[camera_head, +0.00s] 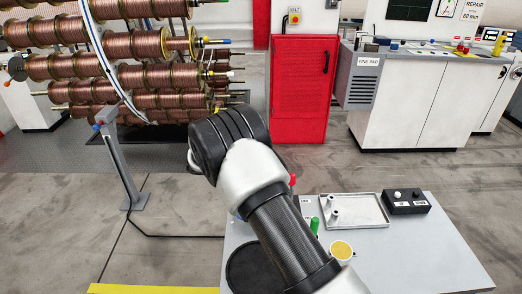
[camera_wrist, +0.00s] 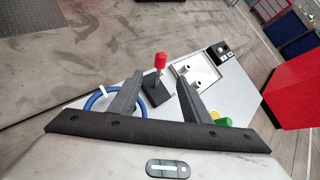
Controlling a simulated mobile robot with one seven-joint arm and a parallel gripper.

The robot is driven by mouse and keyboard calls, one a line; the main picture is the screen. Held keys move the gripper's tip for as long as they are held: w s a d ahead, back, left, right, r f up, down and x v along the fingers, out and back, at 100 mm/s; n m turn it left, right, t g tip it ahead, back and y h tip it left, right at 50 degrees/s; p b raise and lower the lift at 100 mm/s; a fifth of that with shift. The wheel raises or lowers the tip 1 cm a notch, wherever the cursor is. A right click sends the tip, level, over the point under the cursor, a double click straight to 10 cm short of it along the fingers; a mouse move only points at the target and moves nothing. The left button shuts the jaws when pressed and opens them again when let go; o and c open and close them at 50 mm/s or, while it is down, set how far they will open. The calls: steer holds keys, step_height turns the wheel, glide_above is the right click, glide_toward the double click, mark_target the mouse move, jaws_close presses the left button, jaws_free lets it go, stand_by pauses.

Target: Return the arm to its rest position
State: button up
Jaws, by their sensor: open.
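My gripper (camera_wrist: 160,77) shows in the wrist view with its two dark fingers spread apart and nothing between them. It hangs over the grey worktable (camera_wrist: 236,78). A lever with a red knob (camera_wrist: 160,60) on a dark base stands beyond the fingertips, apart from them as far as I can tell. In the head view my bent arm (camera_head: 240,165) rises over the worktable (camera_head: 430,250), and my gripper is hidden behind it. The red knob (camera_head: 292,180) shows just right of the arm.
On the table are a pale tray (camera_head: 366,222), a black button box (camera_head: 406,207), a green item (camera_head: 314,226) and a yellow round item (camera_head: 341,249). A blue ring (camera_wrist: 90,104) lies left of the fingers. Copper spools (camera_head: 140,75) and a red cabinet (camera_head: 300,90) stand beyond.

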steer(key=s+d+r+m+g+y, duration=0.2)
steer(key=s+d+r+m, duration=0.45)
steer(key=r, duration=0.25)
steer(key=s+d+r+m+g+y, duration=0.1)
steer(key=s+d+r+m+y, duration=0.1)
steer(key=s+d+r+m, duration=0.6)
steer(key=s+a+r+m+t+y, duration=0.1)
steer(key=s+r+m+y, duration=0.25)
steer(key=s+m, duration=0.6)
steer(key=s+a+r+m+t+y, duration=0.15)
steer(key=s+r+m, duration=0.35)
steer(key=s, duration=1)
step_height(320, 180, up, 16)
steer(key=p, duration=1.6)
steer(key=shift+d+f, duration=0.2)
steer(key=shift+s, duration=0.1)
steer(key=shift+c, duration=1.3)
steer(key=shift+d, duration=0.1)
steer(key=shift+c, duration=0.2)
